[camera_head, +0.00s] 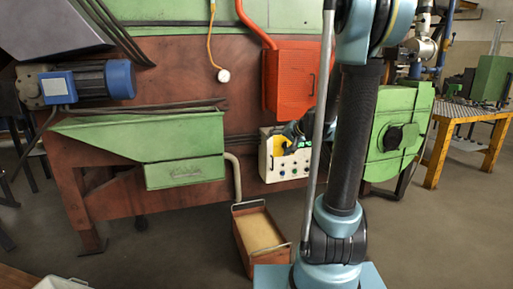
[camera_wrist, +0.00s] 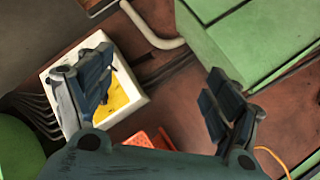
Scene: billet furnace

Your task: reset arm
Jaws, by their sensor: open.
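My gripper (camera_wrist: 160,103) shows in the wrist view with its two dark padded fingers spread wide apart and nothing between them. Its left finger overlaps a white control box (camera_wrist: 135,105) with a yellow panel. In the head view the same control box (camera_head: 284,170) hangs on the brown machine, with buttons along its lower front. My arm rises on a dark column right of centre in the head view. A dark part in front of the control box's upper right may be my gripper, but it is too small to tell.
A brown furnace (camera_head: 190,65) fills the background. A green hopper (camera_head: 150,140), a blue motor (camera_head: 85,82) and a red box (camera_head: 290,80) project from it. A metal bin (camera_head: 256,230) stands on the floor. A yellow-legged table (camera_head: 470,112) stands at right. Floor at lower right is clear.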

